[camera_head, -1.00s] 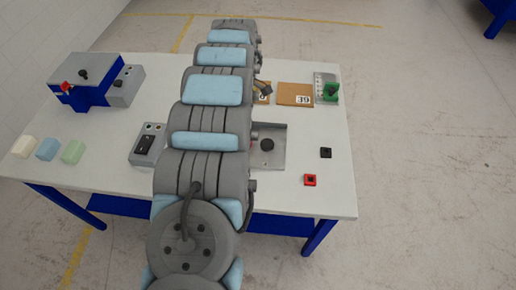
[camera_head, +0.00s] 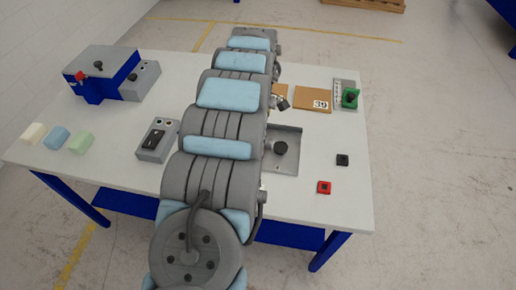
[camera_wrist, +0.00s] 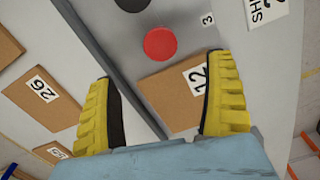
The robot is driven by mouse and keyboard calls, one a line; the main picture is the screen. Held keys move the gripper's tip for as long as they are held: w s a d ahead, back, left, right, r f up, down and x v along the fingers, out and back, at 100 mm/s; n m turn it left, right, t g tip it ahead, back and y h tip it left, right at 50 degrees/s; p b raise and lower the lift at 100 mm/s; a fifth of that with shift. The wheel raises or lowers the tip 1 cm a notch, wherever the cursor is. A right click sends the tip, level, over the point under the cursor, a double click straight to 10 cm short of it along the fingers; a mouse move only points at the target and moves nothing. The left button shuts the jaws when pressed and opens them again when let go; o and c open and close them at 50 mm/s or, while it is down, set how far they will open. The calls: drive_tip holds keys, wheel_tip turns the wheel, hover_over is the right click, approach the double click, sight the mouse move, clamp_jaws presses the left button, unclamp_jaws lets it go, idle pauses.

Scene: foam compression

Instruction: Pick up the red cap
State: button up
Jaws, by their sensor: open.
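The red cap (camera_wrist: 160,43), a round red disc, lies on a grey metal plate (camera_wrist: 190,20) in the wrist view, beside a black disc (camera_wrist: 132,4) cut by the top edge. My gripper (camera_wrist: 160,70) has its two yellow fingers spread wide, with nothing between them. The red cap appears just beyond the fingertips, between their lines; I cannot tell the height gap. In the head view my arm hides the red cap, and the grey plate (camera_head: 290,165) shows only in part, with a black disc (camera_head: 281,147) on it.
Brown blocks labelled 12 (camera_wrist: 172,95) and 26 (camera_wrist: 40,85) lie near the fingers. On the white table (camera_head: 300,210) stand a blue machine (camera_head: 100,72), a grey switch box (camera_head: 157,139), foam pieces (camera_head: 57,138), a small red square (camera_head: 324,187), a black square (camera_head: 342,160) and a green-knobbed device (camera_head: 347,96).

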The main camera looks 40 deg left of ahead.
wheel_tip(320, 180, down, 6)
drive_tip(key=shift+r+b, duration=0.2)
drive_tip(key=shift+b, duration=0.2)
drive_tip(key=shift+f, duration=0.4)
drive_tip(key=shift+f+b, duration=0.8)
drive_tip(key=shift+f, duration=1.25)
drive_tip(key=c, duration=1.2)
